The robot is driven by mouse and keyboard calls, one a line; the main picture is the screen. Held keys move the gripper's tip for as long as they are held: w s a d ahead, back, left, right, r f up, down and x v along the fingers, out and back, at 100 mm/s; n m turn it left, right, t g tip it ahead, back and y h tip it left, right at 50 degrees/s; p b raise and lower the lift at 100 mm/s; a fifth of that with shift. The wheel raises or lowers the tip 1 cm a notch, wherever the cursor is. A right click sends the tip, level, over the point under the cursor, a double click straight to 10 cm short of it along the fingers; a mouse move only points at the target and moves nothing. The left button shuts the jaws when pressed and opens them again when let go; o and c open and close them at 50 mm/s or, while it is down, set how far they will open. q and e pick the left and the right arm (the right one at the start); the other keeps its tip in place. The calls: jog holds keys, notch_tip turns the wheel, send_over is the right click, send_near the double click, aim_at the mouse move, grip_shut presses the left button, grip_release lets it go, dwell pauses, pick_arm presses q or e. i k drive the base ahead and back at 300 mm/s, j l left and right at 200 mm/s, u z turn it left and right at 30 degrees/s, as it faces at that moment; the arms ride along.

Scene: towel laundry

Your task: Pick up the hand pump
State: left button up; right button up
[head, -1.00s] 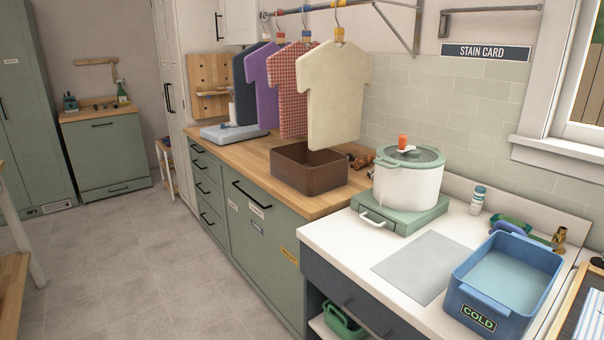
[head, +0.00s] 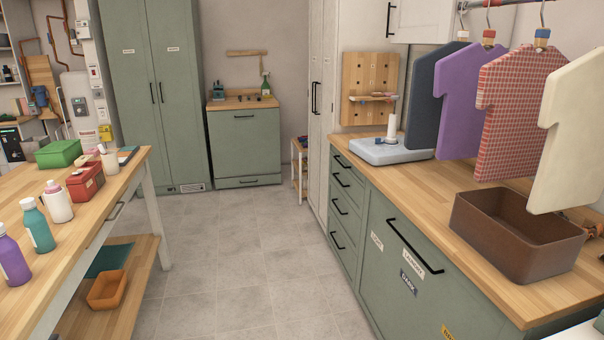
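I cannot pick out the hand pump with certainty. A small teal device (head: 219,94) stands on the far cabinet's wooden top, too small to identify. A white upright cylinder with a blue part beside it (head: 392,127) is at a pale blue-grey flat base (head: 375,153) on the right counter. Several bottles, including a white one with a pink top (head: 58,204), stand upright on the left table. Neither of my grippers is in view.
The wooden table (head: 20,270) is at left, with an orange bin (head: 107,293) on its lower shelf. The green cabinets (head: 375,235) and a brown basin (head: 515,240) are at right. Hanging shirts (head: 512,115) overhang the counter. The tiled floor (head: 240,260) between is clear.

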aim_at(391, 138)
jog(key=i, duration=1.85)
jog(key=j+u, duration=0.05)
jog(key=j, duration=0.05)
